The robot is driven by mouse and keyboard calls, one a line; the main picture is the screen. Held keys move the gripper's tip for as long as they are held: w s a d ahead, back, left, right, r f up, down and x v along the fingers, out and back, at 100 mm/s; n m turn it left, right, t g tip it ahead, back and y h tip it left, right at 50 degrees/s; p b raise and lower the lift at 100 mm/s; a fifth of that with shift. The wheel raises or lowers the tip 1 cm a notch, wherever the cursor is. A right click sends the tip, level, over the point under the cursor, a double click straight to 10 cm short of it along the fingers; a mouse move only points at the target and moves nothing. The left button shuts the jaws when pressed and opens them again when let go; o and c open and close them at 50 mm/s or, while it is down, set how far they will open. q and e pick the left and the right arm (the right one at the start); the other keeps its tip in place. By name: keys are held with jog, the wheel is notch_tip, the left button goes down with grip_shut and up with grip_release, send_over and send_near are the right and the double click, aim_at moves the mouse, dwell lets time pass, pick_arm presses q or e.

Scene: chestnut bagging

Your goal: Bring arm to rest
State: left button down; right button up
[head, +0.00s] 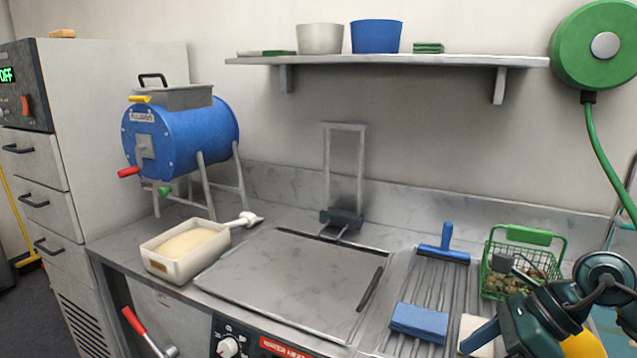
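My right arm comes in at the lower right corner. Its dark and yellow hand (540,318) is over the right end of the counter, in front of the green wire basket (527,236) and covering part of it. A grey tip and a blue piece stick out to the left from the hand. I cannot make out whether the fingers are apart or closed, or whether the blue piece belongs to the hand. The basket holds several brown chestnuts (540,264). My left gripper is not in view.
A blue roaster drum (190,133) stands at the left behind a white tub (186,274) of pale contents. A flat hatch (290,280) fills the middle counter. A blue squeegee (446,240), blue cloth (420,320) and white piece (480,328) lie right. A shelf (390,60) hangs above.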

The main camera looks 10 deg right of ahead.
jog(key=w+a+r+m+t+y+p, duration=0.2)
jog(key=a+m+t+y, duration=0.5)
jog(key=a+m+y, duration=0.45)
notch_tip(320, 180, down, 7)
jog(key=w+d+m+t+h+p, duration=0.15)
jog(key=m+t+h, duration=0.7)
jog(key=m, duration=1.05)
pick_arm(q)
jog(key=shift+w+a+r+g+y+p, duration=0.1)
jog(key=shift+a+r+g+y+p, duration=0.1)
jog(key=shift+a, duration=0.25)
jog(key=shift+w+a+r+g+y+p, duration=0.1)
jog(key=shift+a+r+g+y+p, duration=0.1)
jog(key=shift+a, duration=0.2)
pick_arm(e)
jog(key=s+f+m+g+h, duration=0.3)
jog(key=s+f+m, duration=0.2)
jog(key=f+m, duration=0.2)
jog(key=s+a+f+m+g+h, duration=0.1)
jog(key=s+f+m+g+h, duration=0.3)
jog(key=f, duration=0.6)
jog(key=s+m, duration=0.2)
jog(key=shift+s+a+m, duration=0.15)
jog(key=shift+a+m, duration=0.05)
jog(key=shift+m, duration=0.15)
